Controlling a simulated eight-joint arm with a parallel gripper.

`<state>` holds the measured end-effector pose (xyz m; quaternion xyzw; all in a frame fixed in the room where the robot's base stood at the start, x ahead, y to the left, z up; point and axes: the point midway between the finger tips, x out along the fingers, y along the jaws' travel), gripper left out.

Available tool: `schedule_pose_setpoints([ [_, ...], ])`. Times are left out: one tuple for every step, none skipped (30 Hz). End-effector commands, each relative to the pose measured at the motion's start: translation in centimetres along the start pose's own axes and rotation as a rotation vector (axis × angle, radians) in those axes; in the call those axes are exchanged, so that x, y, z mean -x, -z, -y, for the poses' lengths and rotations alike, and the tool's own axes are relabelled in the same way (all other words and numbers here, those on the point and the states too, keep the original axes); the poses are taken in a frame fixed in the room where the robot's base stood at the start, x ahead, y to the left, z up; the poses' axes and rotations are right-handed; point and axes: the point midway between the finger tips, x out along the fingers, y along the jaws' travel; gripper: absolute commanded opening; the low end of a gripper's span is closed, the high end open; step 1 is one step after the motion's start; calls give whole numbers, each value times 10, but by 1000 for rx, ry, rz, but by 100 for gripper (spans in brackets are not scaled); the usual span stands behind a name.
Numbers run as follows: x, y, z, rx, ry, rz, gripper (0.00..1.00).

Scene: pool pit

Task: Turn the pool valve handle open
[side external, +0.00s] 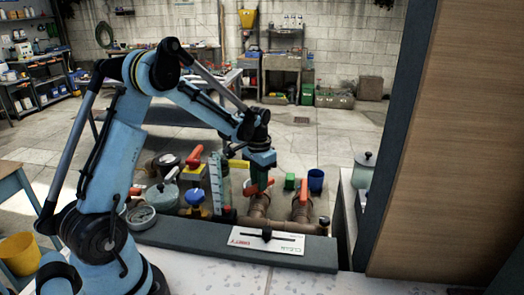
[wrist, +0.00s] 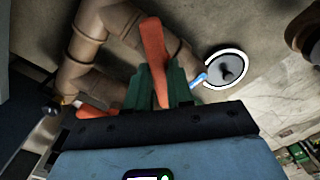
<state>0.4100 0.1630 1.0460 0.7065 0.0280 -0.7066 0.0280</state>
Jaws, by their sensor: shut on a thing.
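An orange-red valve handle (side external: 251,190) sits on brown pipework (side external: 256,205) in the pit, below my gripper (side external: 261,179) in the side view. In the wrist view the handle (wrist: 153,50) stands up between the green fingers of my gripper (wrist: 161,92), which are shut on it. The handle's far end sticks out past the fingertips. The pipes (wrist: 93,35) bend behind it. A second orange-red handle (side external: 304,188) is on the pipe to the right; part of an orange-red handle (wrist: 95,113) also shows at the lower left of the wrist view. The valve stem is hidden.
A blue cup (side external: 316,180) and a green block (side external: 290,181) stand behind the pipes. A blue-yellow valve (side external: 194,199) and a pale upright strip (side external: 215,182) are at left. A white sign (side external: 268,240) lies on the front ledge. A wooden panel (side external: 450,140) bounds the right.

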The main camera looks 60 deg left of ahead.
Motion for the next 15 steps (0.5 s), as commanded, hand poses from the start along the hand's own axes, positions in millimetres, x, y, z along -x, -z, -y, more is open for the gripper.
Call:
schedule_pose_setpoints([
  [0, 0, 0, 15, 0, 1, 0],
  [0, 0, 0, 24, 0, 1, 0],
  [0, 0, 0, 34, 0, 1, 0],
  [0, 0, 0, 40, 0, 1, 0],
  [0, 0, 0, 45, 0, 1, 0],
  [0, 0, 0, 51, 0, 1, 0],
  [0, 0, 0, 55, 0, 1, 0],
  [0, 0, 0, 58, 0, 1, 0],
  [0, 0, 0, 60, 0, 1, 0],
  [0, 0, 0, 61, 0, 1, 0],
  [0, 0, 0, 62, 0, 1, 0],
  [1, 0, 0, 63, 0, 1, 0],
  [1, 0, 0, 63, 0, 1, 0],
  [1, 0, 0, 63, 0, 1, 0],
  [1, 0, 0, 62, 0, 1, 0],
])
